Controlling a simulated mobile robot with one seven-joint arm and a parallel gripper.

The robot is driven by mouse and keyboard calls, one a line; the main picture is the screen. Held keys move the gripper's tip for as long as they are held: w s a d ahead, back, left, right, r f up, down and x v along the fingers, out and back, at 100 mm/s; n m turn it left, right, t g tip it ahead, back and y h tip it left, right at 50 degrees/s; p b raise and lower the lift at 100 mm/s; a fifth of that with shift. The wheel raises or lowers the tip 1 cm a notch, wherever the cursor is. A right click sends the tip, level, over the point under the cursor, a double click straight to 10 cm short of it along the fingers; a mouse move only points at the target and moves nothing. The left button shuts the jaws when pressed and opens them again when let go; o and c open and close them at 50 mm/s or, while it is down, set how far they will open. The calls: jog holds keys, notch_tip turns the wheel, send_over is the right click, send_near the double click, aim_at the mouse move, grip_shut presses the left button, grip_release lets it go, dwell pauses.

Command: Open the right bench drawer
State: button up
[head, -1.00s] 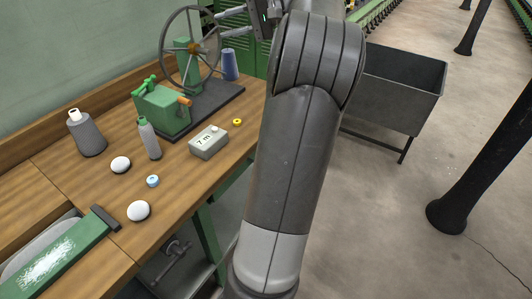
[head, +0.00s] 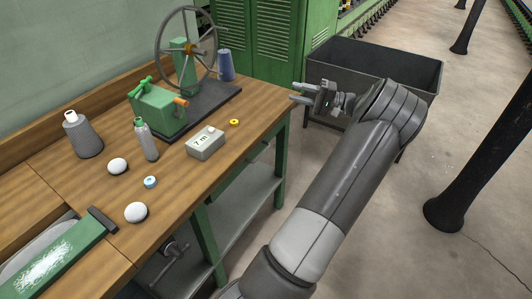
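The wooden bench (head: 185,186) runs along the left. Under its right part, a green front (head: 243,166) shows below the tabletop edge, seen at a steep angle. It looks like the right drawer and appears shut; its handle is too small to make out. My gripper (head: 296,91) is just off the bench's far right corner, pointing left, with its two fingers apart and nothing between them. It is beyond the drawer front and apart from it.
On the bench stand a wheel device (head: 187,48), a green machine (head: 158,110), bottles, white balls and a grey box (head: 205,143). A dark metal bin (head: 400,68) stands behind my arm. A black column (head: 485,165) is at right. Floor between is clear.

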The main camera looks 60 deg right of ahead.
notch_tip(320, 180, down, 30)
jog(key=f, duration=0.1)
jog(key=x, duration=1.1)
jog(key=shift+r, duration=0.2)
grip_shut()
jog(key=shift+s, duration=0.1)
